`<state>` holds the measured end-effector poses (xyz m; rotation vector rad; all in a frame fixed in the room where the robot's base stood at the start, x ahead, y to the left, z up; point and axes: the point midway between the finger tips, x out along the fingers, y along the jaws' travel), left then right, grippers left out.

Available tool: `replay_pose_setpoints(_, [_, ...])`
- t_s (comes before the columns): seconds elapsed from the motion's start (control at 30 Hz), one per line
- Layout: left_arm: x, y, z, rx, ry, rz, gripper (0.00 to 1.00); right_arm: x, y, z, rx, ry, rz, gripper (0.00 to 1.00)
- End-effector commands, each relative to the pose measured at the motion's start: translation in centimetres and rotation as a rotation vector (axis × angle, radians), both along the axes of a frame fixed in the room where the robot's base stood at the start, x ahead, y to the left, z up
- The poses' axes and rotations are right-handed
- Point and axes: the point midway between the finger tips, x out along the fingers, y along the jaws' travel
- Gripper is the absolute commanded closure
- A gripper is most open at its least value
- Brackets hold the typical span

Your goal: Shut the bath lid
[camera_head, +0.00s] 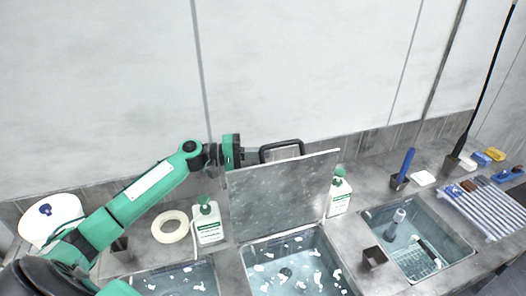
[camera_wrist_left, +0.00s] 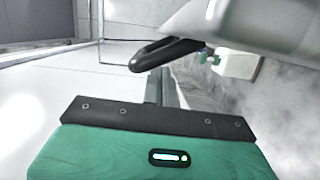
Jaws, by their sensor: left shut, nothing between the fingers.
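The bath lid (camera_head: 280,195) is a grey flat plate standing raised, nearly upright, at the back of the middle water bath (camera_head: 300,272). Its black handle (camera_head: 281,147) is at the top edge. My left gripper (camera_head: 254,154) is shut and empty, at the lid's upper left corner just left of the handle. In the left wrist view the handle (camera_wrist_left: 165,52) shows just beyond the closed fingers (camera_wrist_left: 163,88), with the lid (camera_wrist_left: 250,22) at upper right. Whether the fingers touch the lid cannot be told. My right gripper is not in view.
White bottles with green caps (camera_head: 208,222) (camera_head: 339,195) stand either side of the lid. A tape roll (camera_head: 169,227) lies at left. Another bath (camera_head: 439,240) and a ribbed rack (camera_head: 485,208) are at right. A small dark cup (camera_head: 374,258) stands between baths.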

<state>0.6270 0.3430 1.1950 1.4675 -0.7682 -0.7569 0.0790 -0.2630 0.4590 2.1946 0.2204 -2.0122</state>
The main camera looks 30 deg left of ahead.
Motion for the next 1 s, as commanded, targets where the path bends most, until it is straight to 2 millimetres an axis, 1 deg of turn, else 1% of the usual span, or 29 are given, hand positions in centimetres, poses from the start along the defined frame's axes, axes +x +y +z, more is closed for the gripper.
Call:
replay_pose_setpoints(0.03, [-0.6, -0.5, 0.3, 0.001, 0.004, -0.001, 1.00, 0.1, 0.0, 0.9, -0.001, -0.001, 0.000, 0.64])
replay_pose_setpoints(0.2, [-1.5, -1.6, 0.1, 0.002, 0.001, 0.000, 1.00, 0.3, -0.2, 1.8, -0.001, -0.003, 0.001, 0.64])
replay_pose_setpoints(0.3, [-1.8, -1.9, 0.0, 0.000, 0.001, 0.000, 1.00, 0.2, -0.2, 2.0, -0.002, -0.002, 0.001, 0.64])
replay_pose_setpoints(0.77, [-2.0, -2.1, -0.2, 0.003, -0.001, 0.000, 1.00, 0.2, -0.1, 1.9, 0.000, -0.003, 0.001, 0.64])
replay_pose_setpoints(0.87, [-2.3, -2.3, -0.2, 0.014, -0.011, 0.000, 1.00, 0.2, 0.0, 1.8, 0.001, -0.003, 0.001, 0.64])
replay_pose_setpoints(1.0, [-3.1, -3.3, -0.4, 0.048, -0.041, -0.002, 1.00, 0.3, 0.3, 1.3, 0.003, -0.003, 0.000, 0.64])
